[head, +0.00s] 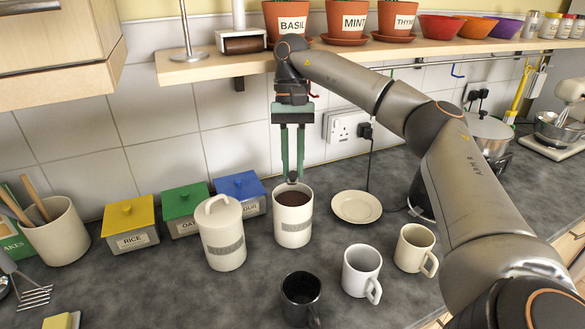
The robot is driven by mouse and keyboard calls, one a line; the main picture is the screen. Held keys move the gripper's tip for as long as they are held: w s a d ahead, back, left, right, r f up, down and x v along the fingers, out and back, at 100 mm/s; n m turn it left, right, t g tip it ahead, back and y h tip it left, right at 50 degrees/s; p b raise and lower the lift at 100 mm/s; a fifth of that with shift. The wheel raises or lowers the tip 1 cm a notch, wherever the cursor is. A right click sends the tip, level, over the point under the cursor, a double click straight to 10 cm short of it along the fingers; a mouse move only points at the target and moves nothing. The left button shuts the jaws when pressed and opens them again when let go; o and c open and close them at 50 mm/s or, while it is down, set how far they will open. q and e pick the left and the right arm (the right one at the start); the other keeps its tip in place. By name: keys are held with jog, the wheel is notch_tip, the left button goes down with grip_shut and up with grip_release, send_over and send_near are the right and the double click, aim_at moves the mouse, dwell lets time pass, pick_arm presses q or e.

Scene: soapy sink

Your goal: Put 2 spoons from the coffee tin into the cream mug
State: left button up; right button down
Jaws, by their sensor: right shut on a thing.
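The open tin (293,228), a cream cylinder with a grey label and dark brown contents, stands upright on the counter; I take it as the coffee tin. My right gripper (292,176) points straight down over its mouth. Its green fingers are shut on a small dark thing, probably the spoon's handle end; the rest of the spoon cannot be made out. The cream mug (413,247) stands upright to the right, handle toward the front right. A whiter mug (360,270) stands left of it and a black mug (300,301) nearer the front. My left gripper is not in view.
A lidded cream canister (222,236) stands close left of the tin. Yellow, green and blue boxes (130,224) line the wall. A saucer (357,206) lies right of the tin. A shelf with pots (286,20) hangs above.

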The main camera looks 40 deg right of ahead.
aim_at(295, 177)
jog(key=shift+r, duration=0.25)
jog(key=shift+s, duration=0.1)
jog(key=shift+s+a+f+t, duration=0.2)
jog(key=shift+s+t, duration=0.05)
jog(key=shift+t, duration=0.05)
jog(key=shift+s+a+f+t+h, duration=0.15)
jog(key=shift+s+a+t+h, duration=0.55)
jog(key=shift+s+t+h, duration=0.3)
jog(key=s+a+t+h+b, duration=0.1)
jog(key=b, duration=0.2)
jog(key=s+a+f+t+h+b, duration=0.1)
jog(key=b, duration=0.2)
jog(key=shift+s+a+t+h, duration=0.2)
jog(key=shift+t+h, duration=0.1)
jog(key=shift+t, duration=0.1)
jog(key=shift+s, duration=0.1)
